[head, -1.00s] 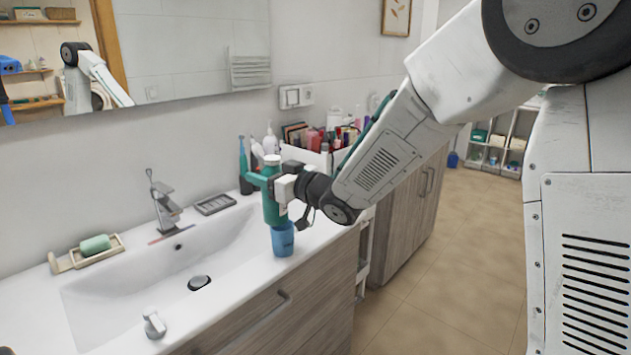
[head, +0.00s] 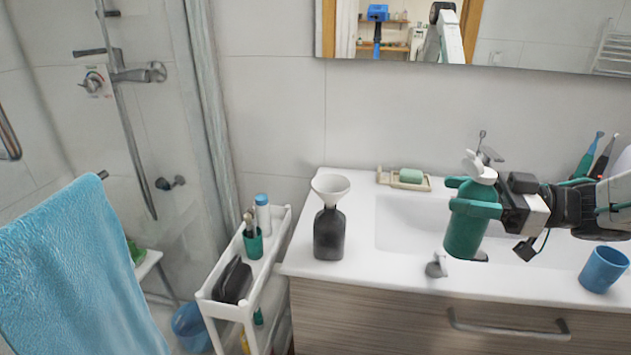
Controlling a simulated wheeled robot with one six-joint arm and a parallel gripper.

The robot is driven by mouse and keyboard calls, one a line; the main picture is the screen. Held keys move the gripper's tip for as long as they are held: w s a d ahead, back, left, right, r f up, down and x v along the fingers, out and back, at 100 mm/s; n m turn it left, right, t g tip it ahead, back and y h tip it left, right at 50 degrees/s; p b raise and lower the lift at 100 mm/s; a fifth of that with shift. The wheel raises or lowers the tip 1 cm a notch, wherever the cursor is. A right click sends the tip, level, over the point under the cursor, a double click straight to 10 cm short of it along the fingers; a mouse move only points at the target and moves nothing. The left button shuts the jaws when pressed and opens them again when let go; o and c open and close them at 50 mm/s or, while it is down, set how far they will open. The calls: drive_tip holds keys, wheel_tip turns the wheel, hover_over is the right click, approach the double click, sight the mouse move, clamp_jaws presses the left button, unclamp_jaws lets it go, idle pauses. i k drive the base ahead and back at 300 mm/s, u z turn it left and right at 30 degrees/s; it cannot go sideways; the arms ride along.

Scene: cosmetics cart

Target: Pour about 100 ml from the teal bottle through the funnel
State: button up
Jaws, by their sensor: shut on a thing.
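The teal bottle (head: 464,232) with a white top is held upright in my gripper (head: 474,205), whose teal fingers are shut around its upper body. It hangs in front of the sink basin, at the right of the view. The white funnel (head: 330,187) sits in the mouth of a dark grey bottle (head: 329,236), which stands upright on the left end of the white counter. My gripper and the teal bottle are to the right of the funnel, clearly apart from it. The liquid inside either bottle cannot be seen.
A blue cup (head: 603,269) stands on the counter's right front. A soap dish (head: 424,185) with green soap is at the back, and the tap stands behind the basin. A white cart (head: 208,294) with toiletries is left of the counter. A blue towel (head: 80,270) hangs at far left.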

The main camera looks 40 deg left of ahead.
sight(330, 187)
drive_tip(key=u, duration=1.15)
drive_tip(key=i, duration=0.65)
drive_tip(key=z, duration=0.6)
